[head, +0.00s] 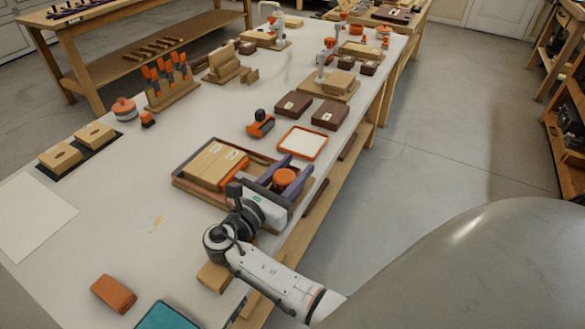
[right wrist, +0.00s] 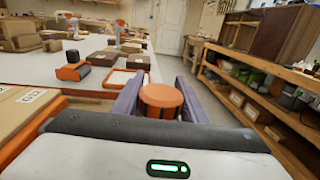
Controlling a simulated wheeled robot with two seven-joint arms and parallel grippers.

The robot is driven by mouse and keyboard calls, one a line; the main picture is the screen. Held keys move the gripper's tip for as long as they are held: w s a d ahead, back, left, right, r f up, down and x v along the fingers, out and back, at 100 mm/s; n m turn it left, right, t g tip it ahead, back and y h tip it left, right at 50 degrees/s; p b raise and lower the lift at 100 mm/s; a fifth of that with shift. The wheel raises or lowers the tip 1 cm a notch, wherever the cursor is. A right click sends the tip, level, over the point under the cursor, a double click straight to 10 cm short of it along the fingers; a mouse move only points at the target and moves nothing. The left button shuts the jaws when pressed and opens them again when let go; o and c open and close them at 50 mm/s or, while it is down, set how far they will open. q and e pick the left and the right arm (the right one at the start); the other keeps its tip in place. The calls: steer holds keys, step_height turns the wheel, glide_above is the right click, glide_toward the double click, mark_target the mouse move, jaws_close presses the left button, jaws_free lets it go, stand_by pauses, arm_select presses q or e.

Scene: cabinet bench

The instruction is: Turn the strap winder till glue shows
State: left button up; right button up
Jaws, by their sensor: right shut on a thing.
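The strap winder shows as a round orange knob (head: 285,178) at the right end of a wooden board with two tan blocks (head: 213,163). My right gripper (head: 286,182) is shut on the orange knob, with one purple finger on each side. In the right wrist view the same knob (right wrist: 161,100) sits between the two fingers (right wrist: 160,102). A block at the left of that view carries a label reading G12 (right wrist: 30,98). The strap itself is not clear, and I cannot make out any glue at the blocks. My left gripper is not in view.
An orange-rimmed white tray (head: 302,142) and an orange-and-black tool (head: 261,123) lie beyond the board. Two dark brown boxes (head: 328,115) stand behind them. An orange-brown block (head: 113,293) and a teal item (head: 168,317) lie near the front. The bench middle is fairly clear.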

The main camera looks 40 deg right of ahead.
steer(key=o, duration=1)
steer(key=shift+o, duration=0.2)
steer(key=shift+r, duration=0.1)
step_height(320, 180, up, 10)
steer(key=p, duration=0.1)
steer(key=shift+p, duration=0.3)
